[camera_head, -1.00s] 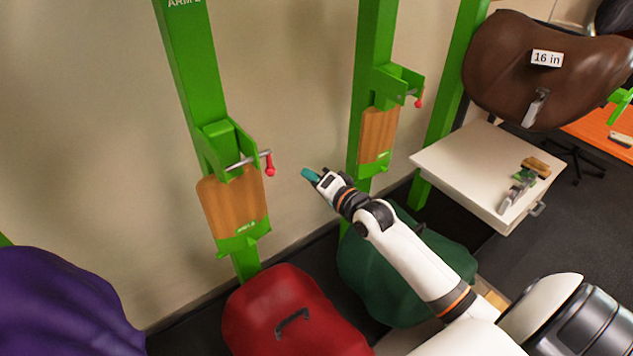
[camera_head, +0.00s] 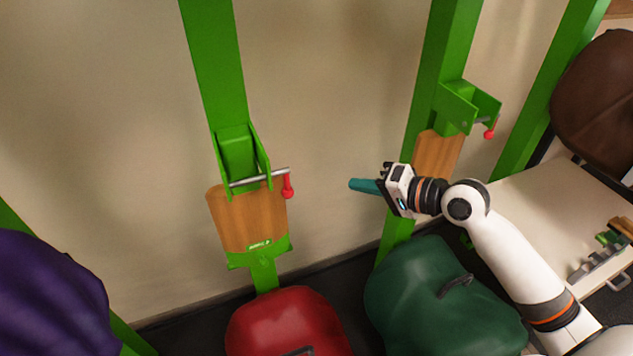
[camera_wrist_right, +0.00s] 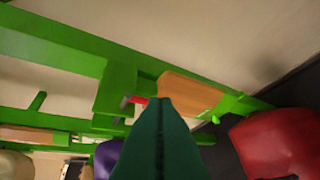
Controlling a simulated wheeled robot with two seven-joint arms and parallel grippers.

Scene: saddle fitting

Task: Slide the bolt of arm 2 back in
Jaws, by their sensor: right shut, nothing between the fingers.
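Arm 2 is a wooden-faced arm (camera_head: 247,218) hanging folded down from a green bracket on the left green post (camera_head: 215,70). Its steel bolt (camera_head: 255,178) runs through the bracket, with a red handle (camera_head: 288,186) hanging down at its right end. My right gripper (camera_head: 360,185) is shut and empty, its teal fingers pointing left toward the red handle, with a clear gap between. In the right wrist view the shut fingers (camera_wrist_right: 160,140) cover the lower middle, and the red handle (camera_wrist_right: 137,100) shows just beyond their tips. My left gripper is not in view.
A second folded arm (camera_head: 437,155) with its own red-handled bolt (camera_head: 488,130) is on the post behind my right wrist. Red (camera_head: 285,325), green (camera_head: 430,300) and purple (camera_head: 45,300) saddles stand below. A pale table (camera_head: 545,215) is at the right.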

